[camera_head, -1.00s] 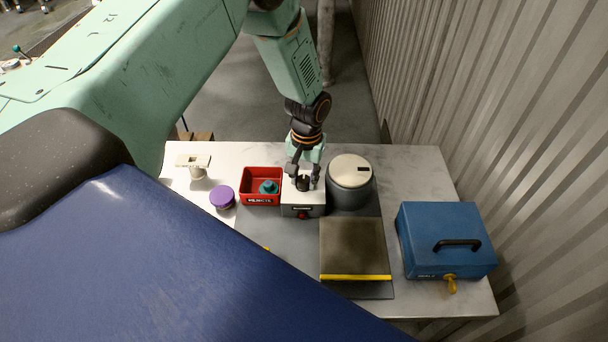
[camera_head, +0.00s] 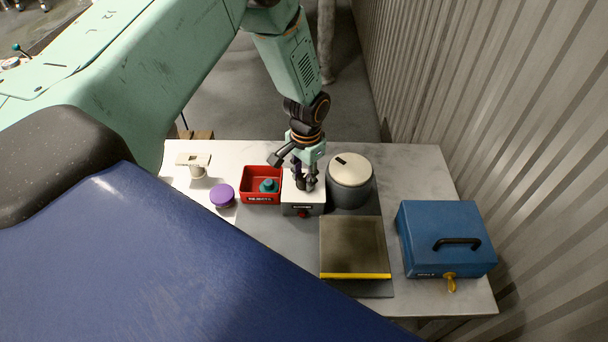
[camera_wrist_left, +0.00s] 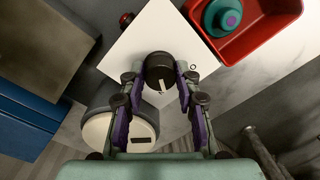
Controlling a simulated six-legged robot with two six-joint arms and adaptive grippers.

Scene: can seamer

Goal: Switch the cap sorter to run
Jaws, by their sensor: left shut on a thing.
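The cap sorter shows as a white-topped box (camera_wrist_left: 143,38) with a black round knob on top and a grey drum (camera_head: 349,194) to its right with a cream lid (camera_head: 352,166). The lid carries a dark mark, now at its upper left in the head view. The knob (camera_wrist_left: 158,68) has a white pointer line, seen in the left wrist view. My left gripper (camera_head: 307,184) points down over the box, its two fingers on either side of the knob (camera_wrist_left: 163,82), shut on it. A red button (camera_head: 303,214) sits on the box front. My right gripper is out of view.
A red tray (camera_head: 248,198) holding a teal cap (camera_head: 268,186) stands close left of the box. A purple-lidded jar (camera_head: 222,195) and a cream stand (camera_head: 194,160) are further left. A dark plate (camera_head: 353,245) lies in front; a blue case (camera_head: 446,238) is right.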

